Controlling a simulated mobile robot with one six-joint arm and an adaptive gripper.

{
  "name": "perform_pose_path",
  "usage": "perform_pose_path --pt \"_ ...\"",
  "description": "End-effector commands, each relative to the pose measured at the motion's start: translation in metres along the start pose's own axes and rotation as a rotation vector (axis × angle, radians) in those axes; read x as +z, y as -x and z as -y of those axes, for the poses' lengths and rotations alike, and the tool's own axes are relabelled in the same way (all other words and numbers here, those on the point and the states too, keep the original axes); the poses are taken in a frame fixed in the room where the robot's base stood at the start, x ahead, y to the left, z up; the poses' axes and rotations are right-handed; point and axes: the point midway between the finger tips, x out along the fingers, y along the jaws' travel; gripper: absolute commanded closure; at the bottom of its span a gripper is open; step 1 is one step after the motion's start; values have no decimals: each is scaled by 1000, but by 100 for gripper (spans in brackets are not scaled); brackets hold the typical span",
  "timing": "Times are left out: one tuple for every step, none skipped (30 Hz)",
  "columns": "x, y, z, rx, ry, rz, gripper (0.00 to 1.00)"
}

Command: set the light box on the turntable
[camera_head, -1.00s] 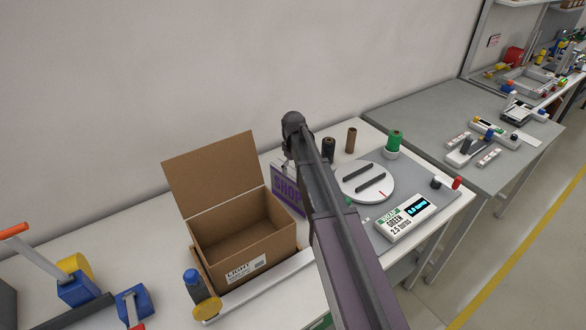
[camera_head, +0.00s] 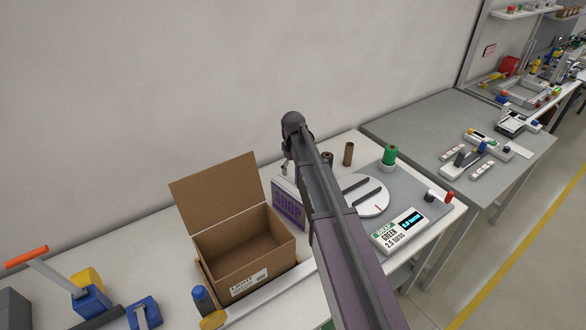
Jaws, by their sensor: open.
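The light box (camera_head: 289,208) is a purple panel with a pale top edge and the letters SHOP. It stands upright just right of and behind the open cardboard carton (camera_head: 242,261). My arm hides its right part. The turntable (camera_head: 372,207) is a white disc with two dark bars and a red mark, on a grey mat to the right. My arm covers its left side. My gripper (camera_head: 286,170) shows small and partly hidden behind my arm, above the light box's top edge. It is open, and I see nothing held.
A display unit (camera_head: 403,231) reading GREEN stands in front of the turntable. A green spool (camera_head: 390,154) and brown rolls (camera_head: 348,154) stand behind it.

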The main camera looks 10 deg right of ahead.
Motion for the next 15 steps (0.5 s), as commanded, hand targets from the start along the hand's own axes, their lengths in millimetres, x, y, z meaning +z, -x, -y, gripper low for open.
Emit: perform_pose_path --pt "0 5 0 0 0 0 0" --pt "0 6 0 0 0 0 0" --pt "0 8 0 0 0 0 0" --pt "0 8 0 0 0 0 0" --pt "0 9 0 0 0 0 0" --pt "0 9 0 0 0 0 0" --pt "0 10 0 0 0 0 0" --pt "0 10 0 0 0 0 0" --pt "0 10 0 0 0 0 0" --pt "0 10 0 0 0 0 0" --pt "0 10 0 0 0 0 0" --pt "0 10 0 0 0 0 0" --pt "0 10 0 0 0 0 0" --pt "0 10 0 0 0 0 0" --pt "0 10 0 0 0 0 0"
